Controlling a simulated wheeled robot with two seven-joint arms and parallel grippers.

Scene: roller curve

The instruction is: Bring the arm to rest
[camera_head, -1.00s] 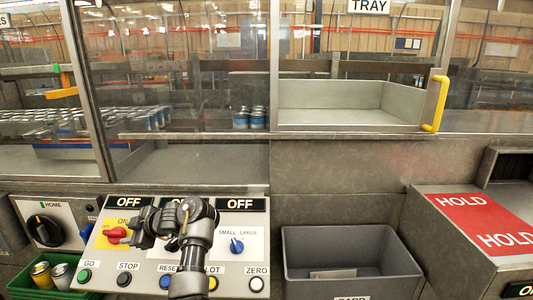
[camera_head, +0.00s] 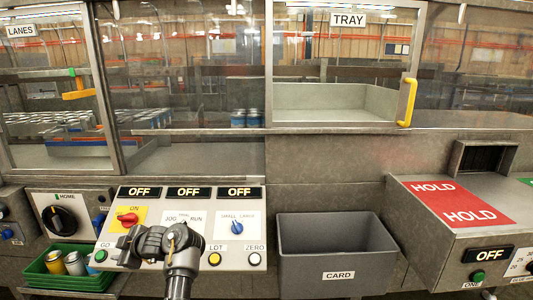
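My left arm comes up from the bottom in front of the control panel (camera_head: 200,207). My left gripper (camera_head: 128,243) points left near the green GO button (camera_head: 101,256), below the red switch (camera_head: 128,218) on its yellow plate. Its fingers are too small and foreshortened to tell whether they are open or shut. The arm covers the STOP and RESET buttons. The three displays above the panel (camera_head: 188,192) read OFF. My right gripper is not in view.
A grey CARD bin (camera_head: 335,275) stands right of the panel. A green crate with cans (camera_head: 68,285) is at the lower left. A red HOLD plate (camera_head: 460,203) lies at the right. Glass doors with a yellow handle (camera_head: 407,101) stand behind, with the tray (camera_head: 330,103) inside.

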